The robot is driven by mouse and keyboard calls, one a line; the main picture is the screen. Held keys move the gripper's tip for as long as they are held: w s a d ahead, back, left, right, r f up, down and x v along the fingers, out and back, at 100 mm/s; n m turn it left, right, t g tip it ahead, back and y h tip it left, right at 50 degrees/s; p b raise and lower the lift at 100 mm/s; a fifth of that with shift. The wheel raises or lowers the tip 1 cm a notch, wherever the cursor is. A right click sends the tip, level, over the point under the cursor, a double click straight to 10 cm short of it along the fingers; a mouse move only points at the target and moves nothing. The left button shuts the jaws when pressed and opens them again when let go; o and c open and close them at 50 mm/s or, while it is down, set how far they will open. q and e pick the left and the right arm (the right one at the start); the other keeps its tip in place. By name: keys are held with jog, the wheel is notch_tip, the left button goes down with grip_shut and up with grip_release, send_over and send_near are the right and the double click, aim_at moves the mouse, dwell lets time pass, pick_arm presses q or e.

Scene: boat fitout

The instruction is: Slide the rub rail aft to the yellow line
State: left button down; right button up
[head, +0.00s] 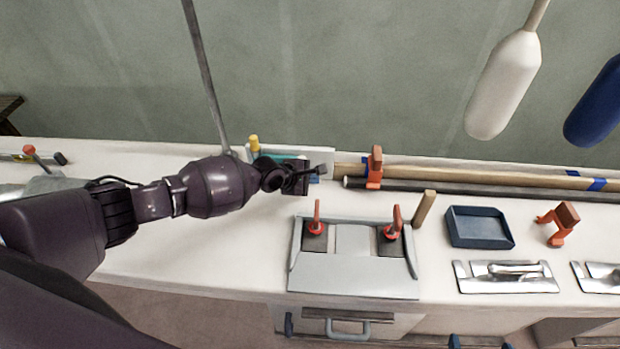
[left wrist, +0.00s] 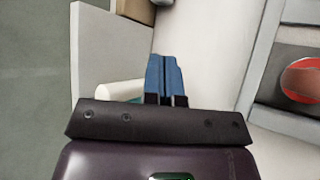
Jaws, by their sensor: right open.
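A long pale wooden rail (head: 480,175) lies along the back of the bench, with blue tape on it. A thin dark rod (head: 440,188) runs along its front side. I cannot tell for certain which of the two is the rub rail. No yellow line can be made out. My left gripper (head: 320,171) is just left of the rail's visible left end, over the bench and apart from the rail. In the left wrist view its blue fingers (left wrist: 164,76) lie side by side, shut with nothing seen between them. My right gripper is not in view.
An orange clamp (head: 375,168) stands at the rail. A grey tray with red-handled parts (head: 353,268), a blue bin (head: 478,228) and another orange clamp (head: 560,222) are in front.

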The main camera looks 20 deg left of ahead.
aim_at(350, 182)
pick_arm(q)
jog(key=shift+w+d+f+b, duration=0.25)
jog(key=shift+f+b, duration=0.15)
jog(key=shift+b, duration=0.05)
jog(key=b+x, duration=0.3)
jog(key=x, duration=0.1)
jog(key=shift+f, duration=0.1)
jog(key=shift+b+x, duration=0.65)
jog(key=shift+x, duration=0.15)
jog(key=shift+w+d+f+b, duration=0.35)
jog(key=shift+w+f+b, duration=0.1)
jog(key=shift+f, duration=0.1)
jog(key=shift+w+d+f+b, duration=0.35)
jog(key=shift+w+d+b, duration=0.15)
jog(key=shift+w, duration=0.15)
pick_arm(e)
notch_tip(350, 182, down, 7)
jog(key=shift+s+g, duration=0.15)
jog(key=shift+g, duration=0.15)
pick_arm(q)
jog(key=shift+w+d, duration=0.1)
jog(key=shift+d, duration=0.4)
pick_arm(e)
jog(key=shift+a, duration=0.1)
